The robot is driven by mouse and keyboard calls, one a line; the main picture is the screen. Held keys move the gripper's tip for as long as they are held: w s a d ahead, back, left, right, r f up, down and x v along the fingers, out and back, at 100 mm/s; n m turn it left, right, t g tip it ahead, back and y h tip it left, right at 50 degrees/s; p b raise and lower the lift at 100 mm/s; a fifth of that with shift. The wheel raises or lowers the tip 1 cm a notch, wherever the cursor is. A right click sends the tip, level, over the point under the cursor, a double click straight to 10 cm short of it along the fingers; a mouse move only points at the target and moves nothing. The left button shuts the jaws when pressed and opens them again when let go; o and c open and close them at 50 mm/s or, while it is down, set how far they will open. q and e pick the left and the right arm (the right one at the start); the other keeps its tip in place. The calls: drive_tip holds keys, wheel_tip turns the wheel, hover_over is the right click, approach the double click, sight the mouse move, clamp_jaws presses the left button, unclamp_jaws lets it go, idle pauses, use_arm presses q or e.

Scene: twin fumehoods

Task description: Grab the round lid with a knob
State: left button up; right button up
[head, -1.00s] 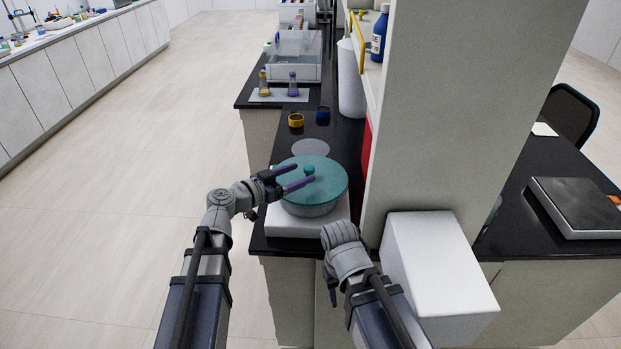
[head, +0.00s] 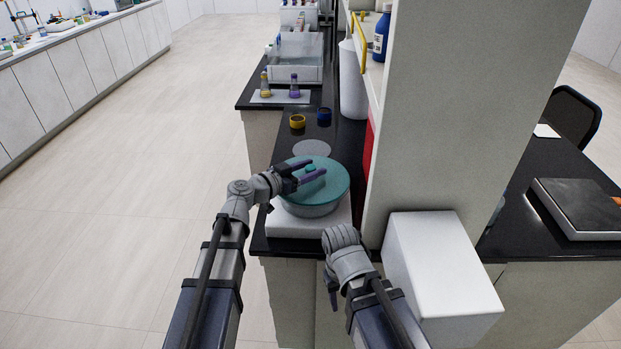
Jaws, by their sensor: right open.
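The round teal lid (head: 335,190) with a small teal knob (head: 310,168) sits on a round pot (head: 312,210), which stands on a white block-like base (head: 290,228) near the end of the black bench. My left gripper (head: 316,168) is over the lid from the left. Its fingers are apart, with the knob between their tips. I cannot tell whether either finger touches the knob. My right gripper (head: 332,292) hangs low in front of the bench end, away from the lid. Its fingers are mostly hidden behind its wrist.
A tall shelf panel (head: 450,120) and a white box (head: 440,265) stand to the right. Open floor (head: 130,200) lies left.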

sight(310, 167)
use_arm(q)
clamp_jaws()
drive_tip(key=shift+r, duration=0.15)
idle(0.6)
wheel_tip(310, 167, up, 10)
drive_tip(key=p, duration=1)
